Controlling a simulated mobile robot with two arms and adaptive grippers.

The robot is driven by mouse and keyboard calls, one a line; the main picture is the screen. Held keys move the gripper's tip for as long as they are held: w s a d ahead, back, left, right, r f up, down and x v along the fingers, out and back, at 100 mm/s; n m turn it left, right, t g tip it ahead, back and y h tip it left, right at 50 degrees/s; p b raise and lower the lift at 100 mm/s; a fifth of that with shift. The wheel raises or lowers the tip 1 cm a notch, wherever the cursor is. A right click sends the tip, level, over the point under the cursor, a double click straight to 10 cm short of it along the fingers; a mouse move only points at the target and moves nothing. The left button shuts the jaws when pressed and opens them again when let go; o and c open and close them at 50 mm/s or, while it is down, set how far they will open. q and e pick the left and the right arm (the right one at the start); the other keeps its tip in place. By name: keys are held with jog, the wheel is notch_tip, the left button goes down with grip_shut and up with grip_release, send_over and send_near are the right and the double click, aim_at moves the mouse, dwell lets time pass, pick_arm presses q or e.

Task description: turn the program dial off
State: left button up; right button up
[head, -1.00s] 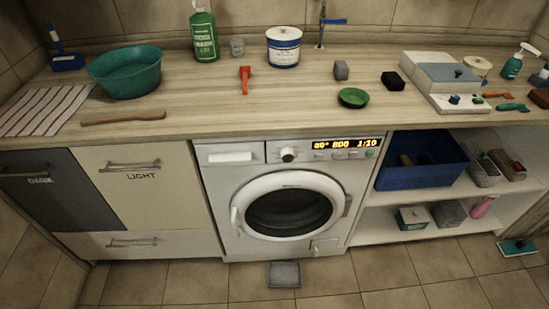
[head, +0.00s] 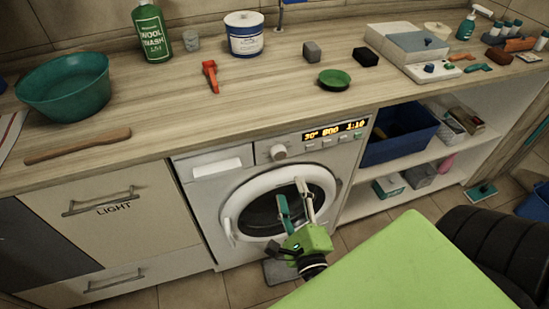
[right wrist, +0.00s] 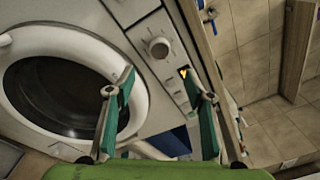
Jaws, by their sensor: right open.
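The program dial (head: 278,152) is a round pale knob on the washing machine's (head: 205,200) front panel, left of the lit display (head: 335,130), which reads 30°, 800, 1:10. In the right wrist view the dial (right wrist: 159,48) shows above and between the fingers, with a clear gap. My right gripper (head: 291,187) is in front of the round door, below the dial, its fingers pointing up. In the right wrist view the green-padded fingers of the gripper (right wrist: 160,88) stand apart with nothing between them. The dial's pointer mark is too small to read. My left gripper is out of view.
The wooden counter (head: 130,110) overhangs just above the panel. A red-handled tool (head: 210,76) and a green dish (head: 334,79) lie on it. The detergent drawer (head: 217,166) is left of the dial. A blue basket (head: 400,133) sits on the shelf at right.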

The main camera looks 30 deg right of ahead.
aim_at(280, 156)
jog(key=p+x, duration=0.2)
jog(key=x, duration=0.9)
jog(key=shift+w, duration=0.1)
jog(key=shift+w+d+f, duration=0.1)
jog(key=shift+w+d, duration=0.05)
jog(key=shift+w, duration=0.3)
jog(key=c, duration=1.1)
